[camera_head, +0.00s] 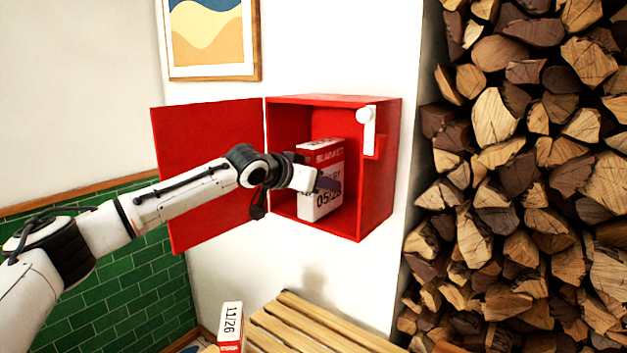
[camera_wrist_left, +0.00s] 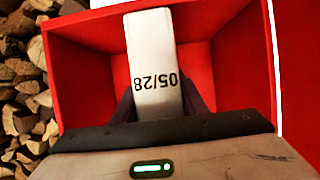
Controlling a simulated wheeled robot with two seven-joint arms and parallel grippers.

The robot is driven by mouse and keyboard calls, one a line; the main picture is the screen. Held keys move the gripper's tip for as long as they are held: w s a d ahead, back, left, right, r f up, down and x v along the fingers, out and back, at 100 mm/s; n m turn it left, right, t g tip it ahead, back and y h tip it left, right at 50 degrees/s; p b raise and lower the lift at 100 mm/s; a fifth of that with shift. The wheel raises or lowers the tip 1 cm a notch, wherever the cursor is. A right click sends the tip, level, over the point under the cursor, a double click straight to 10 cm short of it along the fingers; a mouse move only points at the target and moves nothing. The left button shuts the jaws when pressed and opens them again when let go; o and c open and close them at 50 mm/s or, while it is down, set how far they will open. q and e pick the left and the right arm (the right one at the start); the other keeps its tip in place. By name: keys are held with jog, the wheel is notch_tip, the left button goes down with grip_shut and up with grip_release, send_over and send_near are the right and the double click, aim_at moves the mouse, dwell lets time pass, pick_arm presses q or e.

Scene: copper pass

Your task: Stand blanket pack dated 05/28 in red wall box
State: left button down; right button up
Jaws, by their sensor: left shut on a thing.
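The blanket pack (camera_head: 322,158) is a white box with a red top band, marked BLANKET and 05/28. It stands upright inside the red wall box (camera_head: 381,190), whose door (camera_head: 205,165) is open to the left. My left gripper (camera_head: 328,183) reaches into the opening and is shut on the pack. In the left wrist view the pack (camera_wrist_left: 153,60) sits between the two dark fingers (camera_wrist_left: 157,103), with the red walls around it. Whether its base touches the box floor is hard to tell. My right gripper is not in view.
A second pack (camera_head: 231,325) marked 11/26 is by a slatted wooden bench (camera_head: 310,325) below. Stacked firewood (camera_head: 520,170) fills the right side. A white handle (camera_head: 368,118) is on the box's right edge. A framed picture (camera_head: 212,38) hangs above.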

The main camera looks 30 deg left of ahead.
pick_arm(q)
jog(key=shift+w+d, duration=0.2)
jog(key=shift+w, duration=2.15)
